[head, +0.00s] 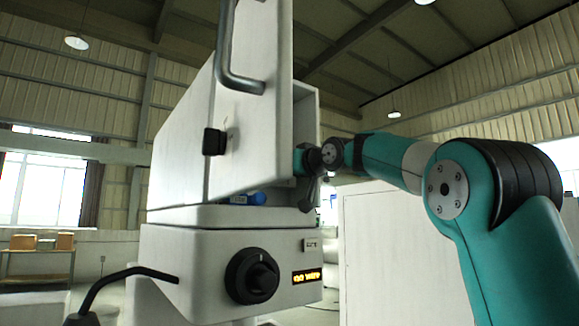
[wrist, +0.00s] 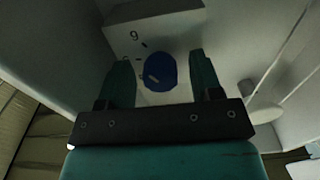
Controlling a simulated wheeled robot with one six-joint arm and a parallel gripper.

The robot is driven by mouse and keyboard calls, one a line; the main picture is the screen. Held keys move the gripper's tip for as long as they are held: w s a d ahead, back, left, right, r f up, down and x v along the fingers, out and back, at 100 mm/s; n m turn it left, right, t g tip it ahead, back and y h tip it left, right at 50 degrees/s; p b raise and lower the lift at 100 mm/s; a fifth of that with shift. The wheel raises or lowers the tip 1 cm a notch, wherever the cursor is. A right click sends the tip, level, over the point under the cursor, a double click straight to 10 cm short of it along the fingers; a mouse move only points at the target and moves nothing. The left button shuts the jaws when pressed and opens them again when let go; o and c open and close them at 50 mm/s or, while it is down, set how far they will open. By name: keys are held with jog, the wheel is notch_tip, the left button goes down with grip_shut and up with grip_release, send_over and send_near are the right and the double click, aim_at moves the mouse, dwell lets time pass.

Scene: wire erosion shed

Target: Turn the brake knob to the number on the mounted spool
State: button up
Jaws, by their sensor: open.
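In the wrist view a round blue knob (wrist: 160,72) with a pale pointer mark sits on a white panel. A dark 9 is printed up and left of it; another mark by the left finger is too small to read. My gripper (wrist: 159,58) is open, its two teal fingers on either side of the knob; whether they touch it is unclear. In the head view a blue part (head: 248,198), probably this knob, shows low inside the white cabinet, and my arm reaches in from the right, fingers hidden. I cannot see the mounted spool or its number.
The open cabinet door (head: 190,140) with a grey handle stands at the left of the opening. Below are a black rotary knob (head: 252,276) and an amber-lit display (head: 308,277). A pale wall (wrist: 275,60) lies to the right of my gripper in the wrist view.

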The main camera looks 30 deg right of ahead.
jog(key=shift+c, duration=0.3)
jog(key=c, duration=0.9)
jog(key=shift+o, duration=0.2)
